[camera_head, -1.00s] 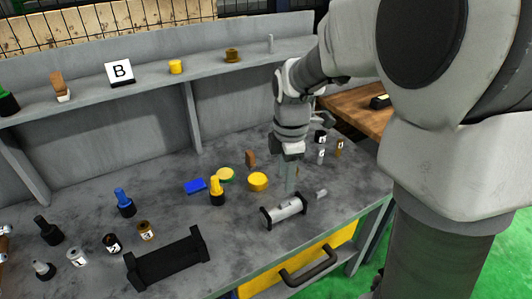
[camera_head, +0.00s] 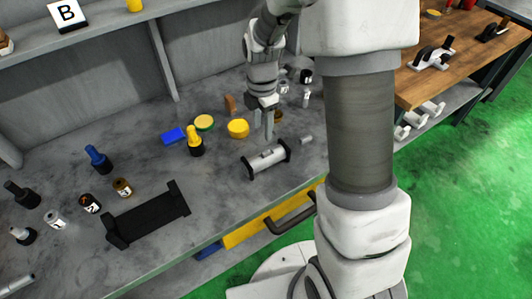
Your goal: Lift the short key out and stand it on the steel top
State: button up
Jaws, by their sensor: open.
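A bright metal shaft (camera_head: 264,161) lies across a black-ended cradle on the grey steel top (camera_head: 225,194). A small raised piece shows on the shaft's upper side, perhaps the short key (camera_head: 267,153); it is too small to be sure. My gripper (camera_head: 268,135) points down just behind and above the shaft's middle. Its fingers look empty and close to the shaft; I cannot tell whether they touch it. The jaws are open, though the gap between them is hard to see.
A small grey cylinder (camera_head: 306,140) lies right of the shaft. An empty black cradle (camera_head: 147,215) is at front left. Steel between the cradles is bare.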

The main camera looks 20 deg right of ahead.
send_over(266, 152)
jog(key=a, duration=0.1)
notch_tip(266, 152, down, 6)
jog(key=shift+s+r, duration=0.15)
jog(key=shift+r, duration=0.1)
jog(key=f, duration=0.2)
jog(key=d+f, duration=0.1)
jog(key=f, duration=0.1)
jog(key=shift+w+f, duration=0.15)
jog(key=shift+w, duration=0.05)
jog(key=shift+f, duration=0.6)
jog(key=shift+c, duration=0.3)
jog(key=c, duration=0.7)
jog(key=shift+s, duration=0.1)
grip_shut()
